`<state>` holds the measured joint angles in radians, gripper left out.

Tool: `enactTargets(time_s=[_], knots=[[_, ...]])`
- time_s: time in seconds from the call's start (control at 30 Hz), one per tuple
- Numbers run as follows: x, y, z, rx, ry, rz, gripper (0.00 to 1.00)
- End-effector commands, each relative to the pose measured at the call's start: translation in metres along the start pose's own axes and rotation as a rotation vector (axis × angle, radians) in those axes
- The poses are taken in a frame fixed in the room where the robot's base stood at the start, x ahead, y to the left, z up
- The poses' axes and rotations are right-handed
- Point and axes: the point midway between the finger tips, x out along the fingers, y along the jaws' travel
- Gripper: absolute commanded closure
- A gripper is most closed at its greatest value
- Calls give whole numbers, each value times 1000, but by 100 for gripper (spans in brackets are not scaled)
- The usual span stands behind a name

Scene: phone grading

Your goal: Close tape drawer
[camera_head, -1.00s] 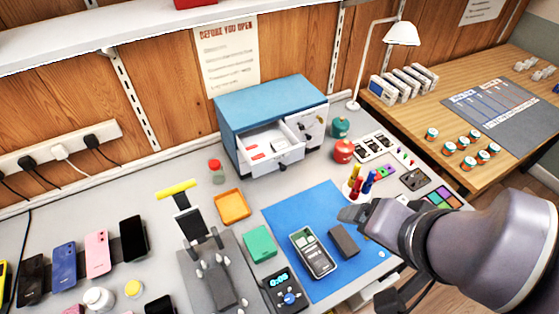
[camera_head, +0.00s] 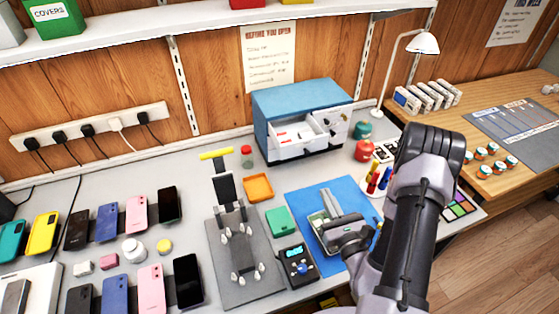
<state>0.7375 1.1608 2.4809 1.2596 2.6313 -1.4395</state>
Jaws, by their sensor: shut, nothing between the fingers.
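The blue-topped cabinet (camera_head: 300,97) stands at the back of the bench against the wood wall. Its white drawer (camera_head: 318,146) is pulled out at the front, open at the top, with small white and red items inside; I take this to be the tape drawer. My gripper (camera_head: 338,215) is shut and empty. It is over the blue mat, in front of and below the drawer, apart from it.
An orange tray (camera_head: 258,188) and a green block (camera_head: 280,221) lie before the cabinet. A red-capped jar (camera_head: 247,156) stands at its left; green and red canisters (camera_head: 363,149) stand at its right. A pen holder (camera_head: 372,184) is beside my arm.

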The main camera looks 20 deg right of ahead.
Motion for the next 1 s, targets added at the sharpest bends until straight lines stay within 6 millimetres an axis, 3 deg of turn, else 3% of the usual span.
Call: enactTargets(time_s=[0.17,0.5,0.7,1.0], knots=[[17,-4,-3,-5,8,-17,100],[92,-3,-3,-4,5,-12,100],[125,-4,-4,-2,5,-14,100],[138,-5,-5,0,8,-15,100]])
